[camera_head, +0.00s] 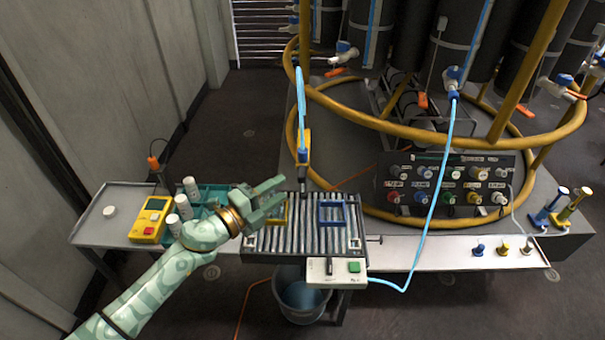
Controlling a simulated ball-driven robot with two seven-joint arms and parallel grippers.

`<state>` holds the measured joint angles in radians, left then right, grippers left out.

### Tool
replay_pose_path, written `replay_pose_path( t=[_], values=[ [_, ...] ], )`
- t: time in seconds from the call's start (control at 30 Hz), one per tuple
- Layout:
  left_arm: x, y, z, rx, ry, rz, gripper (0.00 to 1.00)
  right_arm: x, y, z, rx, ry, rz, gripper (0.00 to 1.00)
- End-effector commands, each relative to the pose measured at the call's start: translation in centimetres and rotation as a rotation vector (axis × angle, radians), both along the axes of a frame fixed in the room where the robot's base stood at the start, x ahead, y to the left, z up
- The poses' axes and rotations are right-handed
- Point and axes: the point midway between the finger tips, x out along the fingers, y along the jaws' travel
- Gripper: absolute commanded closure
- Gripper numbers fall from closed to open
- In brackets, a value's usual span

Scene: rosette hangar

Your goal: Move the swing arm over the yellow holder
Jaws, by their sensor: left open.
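The swing arm (304,147) looks like the yellow piece with a blue hose on top and a dark tip, at the back of the roller table (305,240). Its tip hangs between the yellow and blue holders in the picture, nearer the back edge. The yellow holder (284,217) is a frame on the rollers at left, partly hidden by my left gripper. The blue holder (333,224) is a frame on the rollers at right. My left gripper (279,193) is open and empty, its fingers pointing right, left of the swing arm's tip. My right gripper is not in view.
A yellow device (151,219) and several white bottles (190,189) stand on the left bench. A control box with a green button (354,266) is at the roller table's front. A blue hose (437,190) runs down at right. A bucket (301,300) stands below.

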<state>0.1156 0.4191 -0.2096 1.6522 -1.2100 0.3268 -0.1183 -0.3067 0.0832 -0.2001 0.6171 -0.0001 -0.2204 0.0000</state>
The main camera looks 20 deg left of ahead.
Motion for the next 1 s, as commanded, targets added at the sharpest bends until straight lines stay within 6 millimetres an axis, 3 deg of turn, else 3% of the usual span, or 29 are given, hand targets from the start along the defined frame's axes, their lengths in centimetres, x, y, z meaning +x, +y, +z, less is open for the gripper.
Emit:
replay_pose_path(
  t=[0.1,0.33,0.5,0.77,0.93,1.0],
  values=[
    [2.8,-1.5,0.0,-0.001,-0.002,0.001,0.58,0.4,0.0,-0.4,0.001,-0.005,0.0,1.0],
    [6.4,-3.5,-0.2,-0.001,0.002,0.001,0.58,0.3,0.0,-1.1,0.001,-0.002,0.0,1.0],
    [7.5,-4.1,-0.1,0.0,0.001,0.002,0.58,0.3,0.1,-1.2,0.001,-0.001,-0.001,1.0],
    [7.6,-4.2,-0.1,0.0,0.001,0.002,0.58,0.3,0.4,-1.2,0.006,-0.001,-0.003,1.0],
    [7.6,-4.2,-0.1,0.0,0.001,0.002,1.0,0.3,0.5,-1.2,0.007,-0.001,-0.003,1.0],
    [7.6,-4.2,-0.1,0.0,0.001,0.002,1.0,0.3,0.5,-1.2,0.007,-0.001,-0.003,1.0]
  ],
)
